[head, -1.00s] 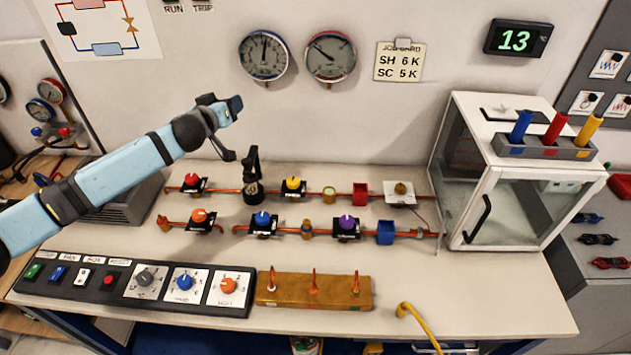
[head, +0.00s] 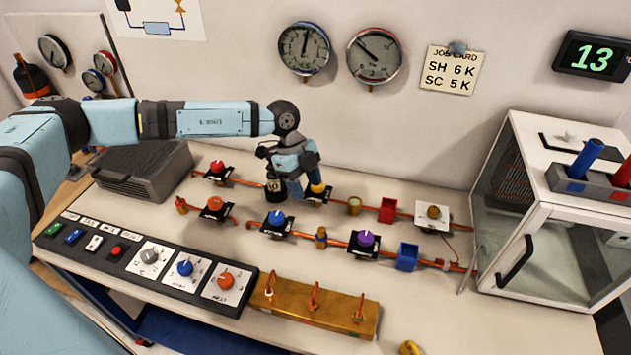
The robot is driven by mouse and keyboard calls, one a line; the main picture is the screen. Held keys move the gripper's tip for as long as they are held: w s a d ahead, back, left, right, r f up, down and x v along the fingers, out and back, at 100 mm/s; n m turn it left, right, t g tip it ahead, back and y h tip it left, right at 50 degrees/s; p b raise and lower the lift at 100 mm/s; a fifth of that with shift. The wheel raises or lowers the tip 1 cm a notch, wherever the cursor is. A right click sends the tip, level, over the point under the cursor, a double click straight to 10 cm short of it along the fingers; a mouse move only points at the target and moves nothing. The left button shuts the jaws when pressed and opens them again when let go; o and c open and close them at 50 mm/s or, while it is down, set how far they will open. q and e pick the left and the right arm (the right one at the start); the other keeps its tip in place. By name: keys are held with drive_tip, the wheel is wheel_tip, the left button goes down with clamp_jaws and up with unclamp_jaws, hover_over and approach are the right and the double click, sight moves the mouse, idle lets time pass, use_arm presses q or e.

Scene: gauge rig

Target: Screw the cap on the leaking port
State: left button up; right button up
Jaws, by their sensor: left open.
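My left gripper (head: 290,185) hangs down over the back pipe row, just right of a small black cylinder (head: 274,188) and beside the yellow-knobbed valve (head: 317,188), which it partly hides. It is open; I cannot tell whether it touches either. A brass-coloured block (head: 348,320) at the table's front bears three upright copper port stubs: left (head: 270,285), middle (head: 314,297) and right (head: 359,308). I cannot tell which port leaks, nor pick out a cap for certain. Small brass fittings (head: 321,237) sit on the front pipe row. My right gripper is not in view.
Valves with red (head: 217,167), orange (head: 215,204), blue (head: 277,218) and purple (head: 366,239) knobs line the pipes. A switch panel (head: 130,262) lies front left. A glass-sided cabinet (head: 560,240) stands right.

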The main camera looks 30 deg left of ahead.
sight(322, 229)
use_arm(q)
drive_tip(key=p+x, duration=0.1)
drive_tip(key=x, duration=1.2)
drive_tip(key=shift+s+f, duration=0.1)
clamp_jaws()
drive_tip(key=c, duration=0.8)
unclamp_jaws()
clamp_jaws()
drive_tip(key=shift+p, duration=0.35)
drive_tip(key=shift+r+p, duration=0.5)
